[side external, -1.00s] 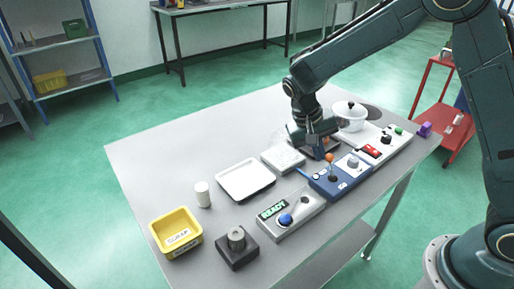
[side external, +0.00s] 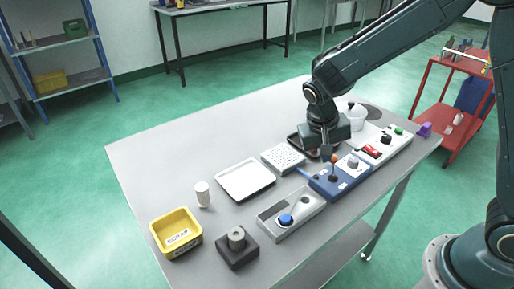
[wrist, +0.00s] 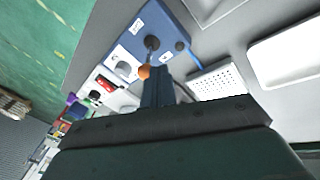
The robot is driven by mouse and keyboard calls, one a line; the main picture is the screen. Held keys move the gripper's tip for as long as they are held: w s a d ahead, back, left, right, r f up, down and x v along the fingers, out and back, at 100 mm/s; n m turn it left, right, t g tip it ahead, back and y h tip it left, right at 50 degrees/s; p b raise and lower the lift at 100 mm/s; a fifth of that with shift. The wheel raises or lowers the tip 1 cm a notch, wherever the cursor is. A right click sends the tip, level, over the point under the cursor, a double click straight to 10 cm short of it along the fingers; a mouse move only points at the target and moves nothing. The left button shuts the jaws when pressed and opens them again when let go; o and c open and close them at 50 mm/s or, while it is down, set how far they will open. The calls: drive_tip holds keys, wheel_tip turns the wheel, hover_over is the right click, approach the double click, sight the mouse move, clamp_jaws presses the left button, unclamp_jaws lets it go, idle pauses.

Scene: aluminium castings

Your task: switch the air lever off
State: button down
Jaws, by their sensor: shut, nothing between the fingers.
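The lever with an orange ball knob (side external: 334,158) stands on a blue control box (side external: 322,187) near the front edge of the table. In the wrist view the orange knob (wrist: 144,72) sits just left of my fingers, over the blue box (wrist: 172,22). The labels on the box are too small to read. My gripper (side external: 326,158) points down behind and slightly left of the knob, with its fingers shut and empty. In the wrist view my gripper (wrist: 156,75) is very close to the knob; I cannot tell whether they touch.
A perforated white block (side external: 283,158) and a white tray (side external: 245,180) lie behind. The table's left rear is clear.

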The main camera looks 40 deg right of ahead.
drive_tip(key=shift+s, duration=1.55)
drive_tip(key=shift+r, duration=0.3)
drive_tip(key=shift+r, duration=0.5)
drive_tip(key=shift+w+a+r, duration=0.1)
drive_tip(key=s+a+r, duration=0.3)
drive_tip(key=a+r, duration=0.3)
drive_tip(key=r, duration=0.3)
drive_tip(key=shift+s+r, duration=0.25)
drive_tip(key=shift+s, duration=0.1)
